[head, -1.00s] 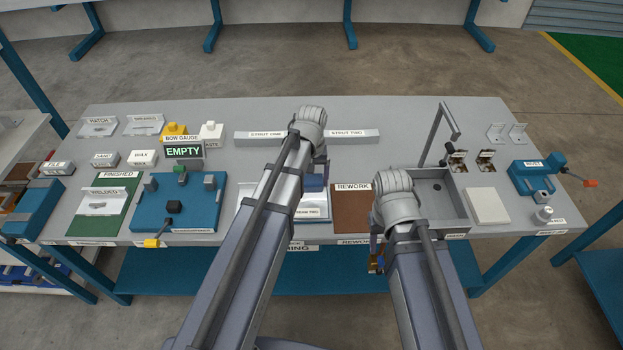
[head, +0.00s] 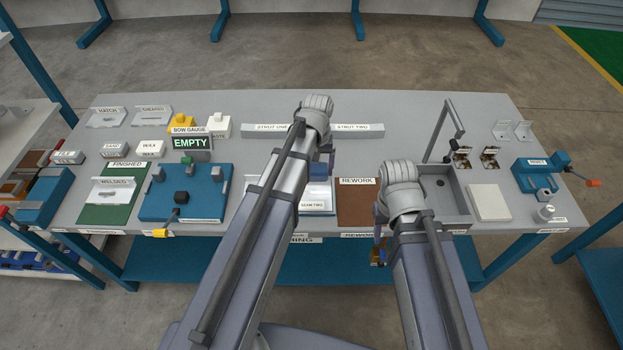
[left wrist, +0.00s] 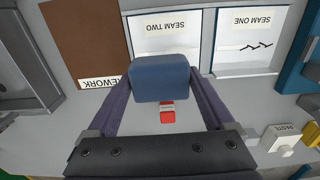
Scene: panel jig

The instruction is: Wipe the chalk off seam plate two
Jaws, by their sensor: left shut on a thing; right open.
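My left gripper (left wrist: 160,90) is shut on a blue block-shaped pad (left wrist: 160,77), which also shows in the head view (head: 320,170). The pad is over the near part of the seam two plate (left wrist: 165,32) in the wrist view and hides some of it. The plate is white with a SEAM TWO label, and I see no dark marks on its visible part. I cannot tell whether the pad touches it. The seam one plate (left wrist: 245,55) beside it bears dark zigzag marks. My right gripper (head: 379,250) is open, low in front of the table edge.
A brown REWORK mat (head: 357,208) lies right of the seam plates, then a grey sink tray (head: 455,205). A blue fixture (head: 190,205) stands left, with an EMPTY gauge sign (head: 192,143) behind. A long strut bar (head: 262,132) lies behind. A small red item (left wrist: 167,113) sits behind the pad.

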